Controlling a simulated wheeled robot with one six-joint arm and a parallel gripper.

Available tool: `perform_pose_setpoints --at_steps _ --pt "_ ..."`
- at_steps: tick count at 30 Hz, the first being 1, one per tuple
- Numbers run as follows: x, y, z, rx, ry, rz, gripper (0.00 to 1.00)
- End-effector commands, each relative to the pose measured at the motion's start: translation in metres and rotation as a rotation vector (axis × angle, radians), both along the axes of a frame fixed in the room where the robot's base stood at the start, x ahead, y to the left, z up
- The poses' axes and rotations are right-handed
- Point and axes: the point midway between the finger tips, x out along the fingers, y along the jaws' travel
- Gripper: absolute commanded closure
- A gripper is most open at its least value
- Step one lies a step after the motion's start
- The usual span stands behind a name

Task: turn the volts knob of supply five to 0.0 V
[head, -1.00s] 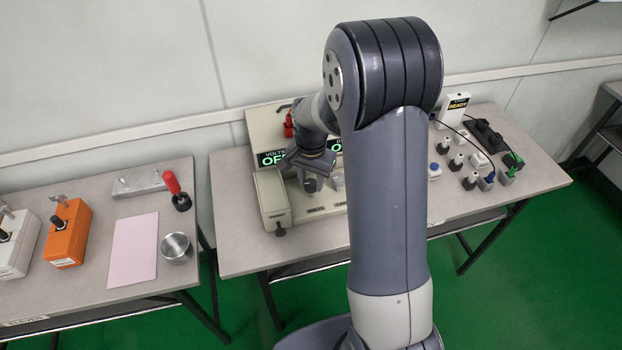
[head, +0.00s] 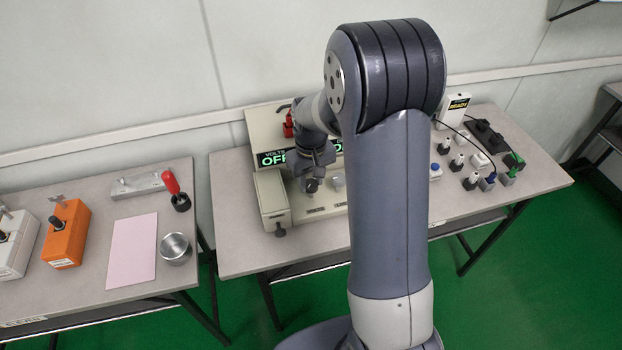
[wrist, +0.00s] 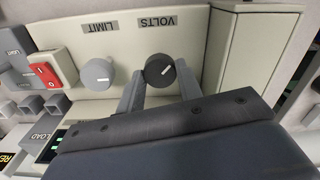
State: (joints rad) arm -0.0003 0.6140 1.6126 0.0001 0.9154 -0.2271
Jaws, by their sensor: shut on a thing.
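The bench supply (head: 275,205) stands on the middle table, and its VOLTS display (head: 274,159) reads OFF. The dark VOLTS knob (wrist: 160,70) has a white pointer mark and sits below its label, which is upside down in the wrist view. My gripper (wrist: 158,86) is shut on the VOLTS knob, one finger on each side. In the head view my gripper (head: 311,187) is at the supply's front panel, partly covering it. The light grey LIMIT knob (wrist: 97,74) is beside the VOLTS knob and apart from the fingers. The supply's number is not readable.
A red rocker switch (wrist: 45,71) is on the panel beyond the LIMIT knob. Several small plugs and testers stand on the table's right side, with a white box (head: 455,110) behind. The left table holds an orange tester (head: 68,233), a pink sheet (head: 132,248) and a metal cup (head: 176,248).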

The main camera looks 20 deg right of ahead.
Motion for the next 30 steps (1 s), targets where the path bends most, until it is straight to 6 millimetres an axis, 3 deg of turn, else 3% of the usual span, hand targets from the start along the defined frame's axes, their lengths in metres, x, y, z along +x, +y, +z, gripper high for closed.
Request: perform_pose_setpoints --at_steps 18,30 --pt "0.0008 0.0001 0.0012 0.000 -0.003 0.551 0.89" --pt "0.0009 0.0001 0.0013 -0.001 -0.003 0.740 0.89"
